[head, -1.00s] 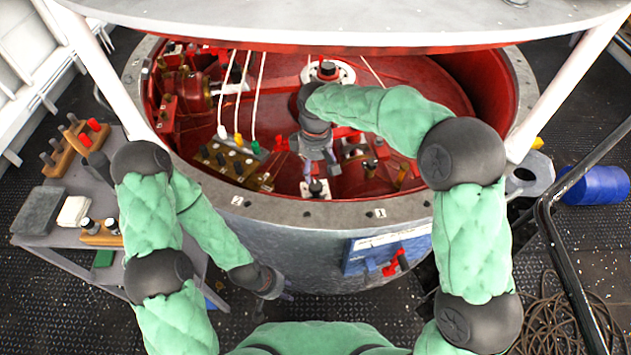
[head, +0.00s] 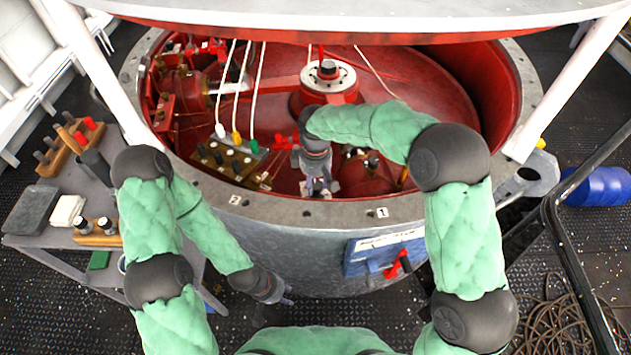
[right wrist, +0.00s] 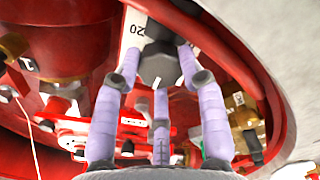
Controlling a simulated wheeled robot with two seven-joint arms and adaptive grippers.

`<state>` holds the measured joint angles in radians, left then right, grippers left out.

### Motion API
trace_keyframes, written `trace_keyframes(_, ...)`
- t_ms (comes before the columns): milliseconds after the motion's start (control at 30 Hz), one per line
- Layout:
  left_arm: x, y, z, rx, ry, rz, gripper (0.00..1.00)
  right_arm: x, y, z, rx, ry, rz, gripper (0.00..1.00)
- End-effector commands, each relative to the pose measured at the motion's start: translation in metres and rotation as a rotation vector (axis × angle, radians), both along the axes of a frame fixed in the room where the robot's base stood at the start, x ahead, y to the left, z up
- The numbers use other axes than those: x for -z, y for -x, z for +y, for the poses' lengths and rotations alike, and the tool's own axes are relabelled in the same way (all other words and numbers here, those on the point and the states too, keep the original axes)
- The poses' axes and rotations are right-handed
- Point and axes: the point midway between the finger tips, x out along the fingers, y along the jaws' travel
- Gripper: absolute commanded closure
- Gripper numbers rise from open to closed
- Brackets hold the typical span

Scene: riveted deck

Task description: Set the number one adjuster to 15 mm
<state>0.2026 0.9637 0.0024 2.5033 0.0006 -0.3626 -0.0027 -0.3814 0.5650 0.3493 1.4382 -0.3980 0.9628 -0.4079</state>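A dark adjuster knob (right wrist: 158,66) stands in front of a white scale plate (right wrist: 134,28) marked "20" in the right wrist view. My right gripper (right wrist: 160,75) has its three pale fingers around this knob. Whether the fingertips press on it cannot be told. A number for the adjuster is not readable, nor is its setting. In the head view my right gripper (head: 318,186) is down inside the red vessel near its front wall and mostly hides the knob; some white plate (head: 304,188) shows beside it. My left gripper (head: 282,294) hangs outside the vessel, low and holding nothing visible.
The vessel's grey rim (head: 300,211) carries labels "2" (head: 234,199) and "1" (head: 382,212). A connector block (head: 226,157) with cables lies left of my right gripper. A white upper cover (head: 350,15) hangs overhead. A side table (head: 45,240) stands left, a black rail (head: 560,235) right.

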Motion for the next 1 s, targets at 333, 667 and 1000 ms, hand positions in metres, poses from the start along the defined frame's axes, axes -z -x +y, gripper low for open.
trace_keyframes(333, -0.001, 0.0, 0.0, 0.0, 0.0, 0.0, 0.6, 0.0, 0.0, 0.0, 0.01, 0.0, 0.0, 0.93)
trace_keyframes(667, -0.014, 0.0, 0.0, 0.0, 0.0, 0.0, 0.6, -0.002, 0.0, 0.0, 0.153, 0.0, 0.001, 0.93)
trace_keyframes(1000, -0.031, 0.0, 0.0, 0.0, 0.0, 0.0, 0.6, -0.001, 0.0, 0.0, 0.46, 0.001, 0.002, 0.93)
